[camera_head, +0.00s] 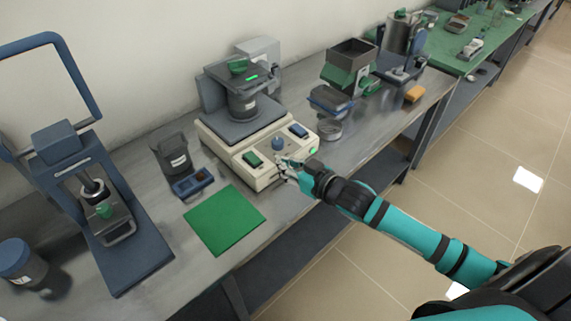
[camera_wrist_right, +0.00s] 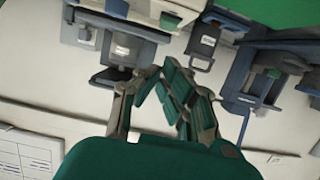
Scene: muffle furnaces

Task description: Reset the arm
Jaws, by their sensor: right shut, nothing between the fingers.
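My right arm, teal with black bands, reaches in from the lower right in the head view. Its right gripper (camera_head: 284,167) is at the front panel of a beige device (camera_head: 232,146), close to the blue knob (camera_head: 278,143). I cannot tell whether it touches the panel. The fingers of the right gripper also show in the right wrist view (camera_wrist_right: 150,76), drawn together with nothing held between them. The device has a green switch (camera_head: 252,159), a blue switch (camera_head: 298,130) and a lit green light (camera_head: 313,150). My left gripper is not in view.
A green mat (camera_head: 225,219) lies left of the gripper on the grey bench. A blue press-like stand (camera_head: 130,240) and a jar (camera_head: 20,262) are at the left. Grey containers (camera_head: 330,101) stand to the right. The floor (camera_head: 470,165) before the bench is clear.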

